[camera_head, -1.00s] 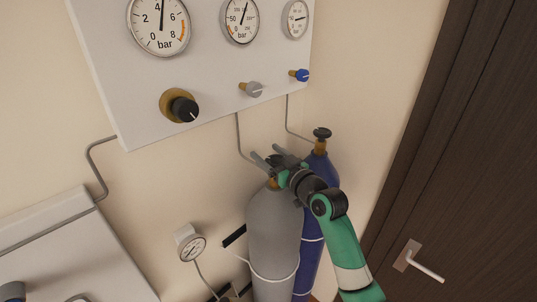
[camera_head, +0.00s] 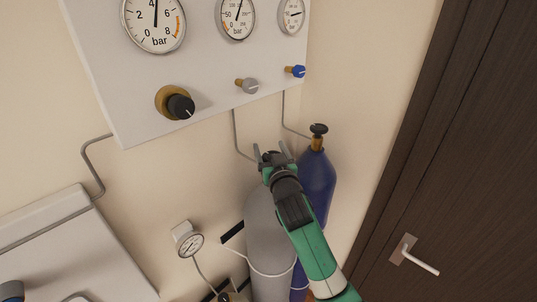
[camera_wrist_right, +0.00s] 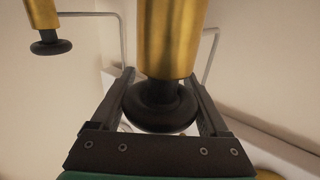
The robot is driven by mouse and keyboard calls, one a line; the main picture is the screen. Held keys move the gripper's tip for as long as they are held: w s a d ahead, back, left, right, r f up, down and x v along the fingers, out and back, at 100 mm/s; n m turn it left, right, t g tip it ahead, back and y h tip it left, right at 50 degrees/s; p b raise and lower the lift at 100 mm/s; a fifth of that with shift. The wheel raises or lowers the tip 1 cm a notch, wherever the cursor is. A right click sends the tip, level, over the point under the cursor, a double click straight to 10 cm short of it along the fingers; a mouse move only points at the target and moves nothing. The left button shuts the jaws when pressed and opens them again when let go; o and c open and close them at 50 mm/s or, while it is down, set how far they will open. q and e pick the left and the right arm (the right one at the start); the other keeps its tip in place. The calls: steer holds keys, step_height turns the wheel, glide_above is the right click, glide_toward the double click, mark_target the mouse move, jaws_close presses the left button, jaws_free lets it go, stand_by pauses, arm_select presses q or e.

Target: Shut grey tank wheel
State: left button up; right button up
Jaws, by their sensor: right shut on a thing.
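The grey tank (camera_head: 268,238) stands against the wall, left of the blue tank. My right gripper (camera_head: 272,152) is at the top of the grey tank in the head view, hiding its wheel there. In the right wrist view the grey tank's black wheel (camera_wrist_right: 160,108) sits between the two fingers of my right gripper (camera_wrist_right: 161,92), below a brass valve body (camera_wrist_right: 172,40). The fingers are shut on the wheel, one on each side. My left gripper is in neither view.
The blue tank (camera_head: 318,182) with its own black wheel (camera_head: 319,129) stands close on the right. A gauge panel (camera_head: 110,85) with knobs hangs above. Thin pipes run down to the tanks. A small gauge (camera_head: 190,244) is at lower left, and a dark door (camera_head: 460,150) at right.

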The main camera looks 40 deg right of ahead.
steer(key=shift+f, duration=0.1)
steer(key=o, duration=1.2)
steer(key=shift+o, duration=0.2)
steer(key=v, duration=0.5)
steer(key=p+v, duration=0.2)
steer(key=v, duration=0.4)
steer(key=shift+s+a, duration=0.15)
steer(key=shift+s, duration=0.15)
steer(key=shift+a, duration=0.1)
